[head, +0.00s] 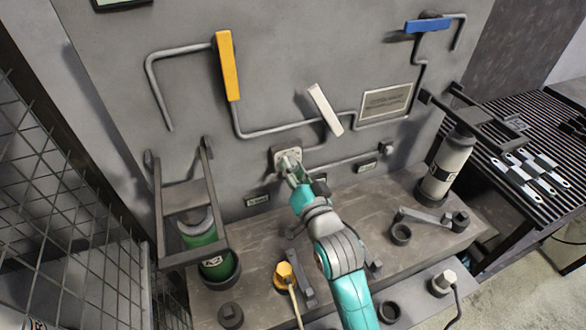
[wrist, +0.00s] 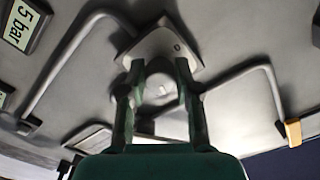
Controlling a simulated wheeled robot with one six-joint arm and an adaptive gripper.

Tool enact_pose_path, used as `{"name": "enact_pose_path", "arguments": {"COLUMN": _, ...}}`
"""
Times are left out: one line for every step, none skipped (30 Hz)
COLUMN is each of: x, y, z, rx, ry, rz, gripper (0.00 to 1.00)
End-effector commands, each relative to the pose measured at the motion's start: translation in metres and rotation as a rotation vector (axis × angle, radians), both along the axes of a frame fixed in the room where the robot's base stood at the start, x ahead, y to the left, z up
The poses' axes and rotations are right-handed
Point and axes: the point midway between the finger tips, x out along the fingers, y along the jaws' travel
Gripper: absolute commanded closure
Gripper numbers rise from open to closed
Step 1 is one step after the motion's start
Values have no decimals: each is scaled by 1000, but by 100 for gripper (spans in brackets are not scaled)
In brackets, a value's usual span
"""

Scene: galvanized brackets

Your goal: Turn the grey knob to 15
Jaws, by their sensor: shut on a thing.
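The grey knob (head: 287,156) sits on a small pale square plate on the grey wall panel, at the middle of the head view. My gripper (head: 293,169) reaches up to it from below. In the wrist view the round grey knob (wrist: 160,90) lies between the two fingers of my gripper (wrist: 159,76), which are shut on it. The pale plate (wrist: 166,46) shows behind it, with a small mark near its edge. The fingers hide the knob's sides, and I cannot read which way it points or a 15.
A yellow lever (head: 228,66), a white lever (head: 325,109) and a blue lever (head: 427,25) stand on the panel among grey pipes. A green cylinder (head: 201,240) and a pale cylinder (head: 446,165) flank my arm. A "5 bar" label (wrist: 22,25) shows in the wrist view.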

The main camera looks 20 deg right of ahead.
Motion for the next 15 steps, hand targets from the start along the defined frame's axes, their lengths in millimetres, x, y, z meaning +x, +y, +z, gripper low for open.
{"name": "enact_pose_path", "arguments": {"x": 0, "y": 0, "z": 0, "rx": 12, "ry": 1, "rz": -1, "gripper": 100}}
{"name": "enact_pose_path", "arguments": {"x": 0, "y": 0, "z": 0, "rx": 18, "ry": 1, "rz": -1, "gripper": 100}}
{"name": "enact_pose_path", "arguments": {"x": 0, "y": 0, "z": 0, "rx": 25, "ry": 1, "rz": -1, "gripper": 100}}
{"name": "enact_pose_path", "arguments": {"x": 0, "y": 0, "z": 0, "rx": 30, "ry": 1, "rz": -1, "gripper": 100}}
{"name": "enact_pose_path", "arguments": {"x": 0, "y": 0, "z": 0, "rx": 34, "ry": 1, "rz": -1, "gripper": 100}}
{"name": "enact_pose_path", "arguments": {"x": 0, "y": 0, "z": 0, "rx": 38, "ry": 1, "rz": -1, "gripper": 100}}
{"name": "enact_pose_path", "arguments": {"x": 0, "y": 0, "z": 0, "rx": 39, "ry": 1, "rz": -1, "gripper": 100}}
{"name": "enact_pose_path", "arguments": {"x": 0, "y": 0, "z": 0, "rx": 41, "ry": 1, "rz": -1, "gripper": 100}}
{"name": "enact_pose_path", "arguments": {"x": 0, "y": 0, "z": 0, "rx": 42, "ry": 1, "rz": -1, "gripper": 100}}
{"name": "enact_pose_path", "arguments": {"x": 0, "y": 0, "z": 0, "rx": 42, "ry": 1, "rz": -1, "gripper": 100}}
{"name": "enact_pose_path", "arguments": {"x": 0, "y": 0, "z": 0, "rx": 42, "ry": 1, "rz": -1, "gripper": 100}}
{"name": "enact_pose_path", "arguments": {"x": 0, "y": 0, "z": 0, "rx": 42, "ry": 1, "rz": -1, "gripper": 100}}
{"name": "enact_pose_path", "arguments": {"x": 0, "y": 0, "z": 0, "rx": 42, "ry": 1, "rz": -1, "gripper": 100}}
{"name": "enact_pose_path", "arguments": {"x": 0, "y": 0, "z": 0, "rx": 42, "ry": 1, "rz": 0, "gripper": 100}}
{"name": "enact_pose_path", "arguments": {"x": 0, "y": 0, "z": 0, "rx": 42, "ry": 1, "rz": -1, "gripper": 100}}
